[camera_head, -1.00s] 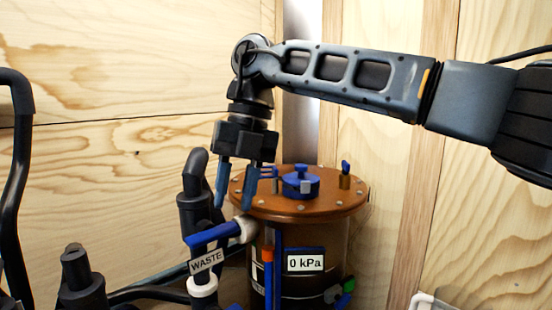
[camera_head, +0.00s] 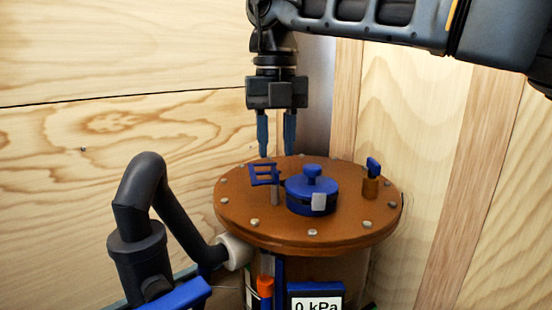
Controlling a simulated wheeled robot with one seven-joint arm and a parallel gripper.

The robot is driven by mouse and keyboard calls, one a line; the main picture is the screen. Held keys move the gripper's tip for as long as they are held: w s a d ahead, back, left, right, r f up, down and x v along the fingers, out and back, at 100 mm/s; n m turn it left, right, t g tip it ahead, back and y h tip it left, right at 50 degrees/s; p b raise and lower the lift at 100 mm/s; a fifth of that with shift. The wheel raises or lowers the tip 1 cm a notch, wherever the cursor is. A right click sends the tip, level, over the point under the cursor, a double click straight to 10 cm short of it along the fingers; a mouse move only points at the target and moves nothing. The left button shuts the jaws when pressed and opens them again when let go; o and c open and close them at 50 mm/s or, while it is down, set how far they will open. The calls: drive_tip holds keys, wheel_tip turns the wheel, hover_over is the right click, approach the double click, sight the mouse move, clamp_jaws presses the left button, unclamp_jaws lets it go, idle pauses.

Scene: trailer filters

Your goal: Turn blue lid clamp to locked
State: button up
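The round orange-brown lid (camera_head: 250,221) tops the canister, with bolts around its rim. A blue round cap with a knob (camera_head: 311,196) sits near its middle, with a pale tag on its front. Left of it, a blue open-frame lever (camera_head: 264,174) stands on a short grey post and points left; it may be the lid clamp, but I cannot tell for sure. My gripper (camera_head: 277,153) points straight down above the back left of the lid, behind the cap and lever. Its two blue-grey fingers are apart, with nothing between them.
A small blue handle on a brass fitting (camera_head: 371,178) stands at the lid's right. A thick black hose (camera_head: 150,185) rises at the left and joins a white collar (camera_head: 236,251). A "0 kPa" display (camera_head: 317,303) is below. Wooden walls close in behind.

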sight(275, 170)
drive_tip(key=shift+f, duration=2.05)
drive_tip(key=shift+c, duration=0.3)
clamp_jaws()
drive_tip(key=shift+r, duration=0.1)
